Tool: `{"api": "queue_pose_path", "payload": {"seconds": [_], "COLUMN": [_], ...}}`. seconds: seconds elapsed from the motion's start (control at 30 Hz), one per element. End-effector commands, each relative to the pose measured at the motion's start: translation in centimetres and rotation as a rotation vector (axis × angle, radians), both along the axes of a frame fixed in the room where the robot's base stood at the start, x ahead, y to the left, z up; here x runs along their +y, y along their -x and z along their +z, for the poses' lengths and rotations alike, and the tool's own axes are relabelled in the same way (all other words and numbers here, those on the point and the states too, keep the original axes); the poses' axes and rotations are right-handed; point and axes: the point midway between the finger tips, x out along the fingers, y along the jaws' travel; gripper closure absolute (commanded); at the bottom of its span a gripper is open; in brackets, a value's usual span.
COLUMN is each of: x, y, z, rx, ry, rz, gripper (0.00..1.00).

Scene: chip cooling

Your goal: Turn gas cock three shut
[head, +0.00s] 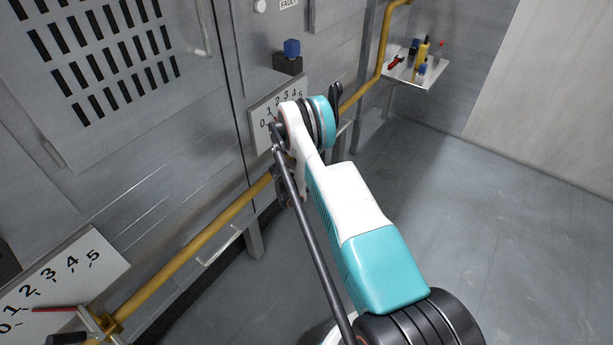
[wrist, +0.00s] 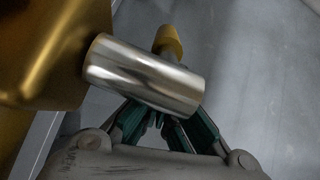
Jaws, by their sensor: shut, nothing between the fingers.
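In the wrist view, my gripper (wrist: 160,122) is shut with nothing between its teal fingers. Its tips lie at the lower edge of a shiny metal cylinder (wrist: 145,77), which partly hides them; I cannot tell whether they touch. The cylinder comes out of a large brass-coloured body (wrist: 40,50) at the left. A smaller brass end (wrist: 167,42) shows behind it. These look like parts of a gas cock, but no number shows. In the head view, my arm covers the area in front of a 0-to-5 scale plate (head: 262,122), and my gripper is not clearly visible there.
A yellow gas pipe (head: 190,250) runs along the metal cabinet. At lower left is another scale plate (head: 85,265) with a red pointer (head: 50,309) and a black-ended lever (head: 66,338). A small shelf (head: 425,76) holds tools and bottles. The floor at right is clear.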

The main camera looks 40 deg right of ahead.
Motion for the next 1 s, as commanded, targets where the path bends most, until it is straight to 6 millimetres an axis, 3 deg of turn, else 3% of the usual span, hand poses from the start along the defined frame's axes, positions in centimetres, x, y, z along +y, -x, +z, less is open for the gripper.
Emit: {"api": "queue_pose_path", "payload": {"seconds": [0.67, 1.0], "x": [-0.2, -0.2], "y": [-0.1, -0.1], "z": [0.1, 1.2], "rx": [0.0, -0.001], "ry": [-0.001, 0.0], "rz": [-0.001, 0.001], "gripper": [1.0, 1.0]}}
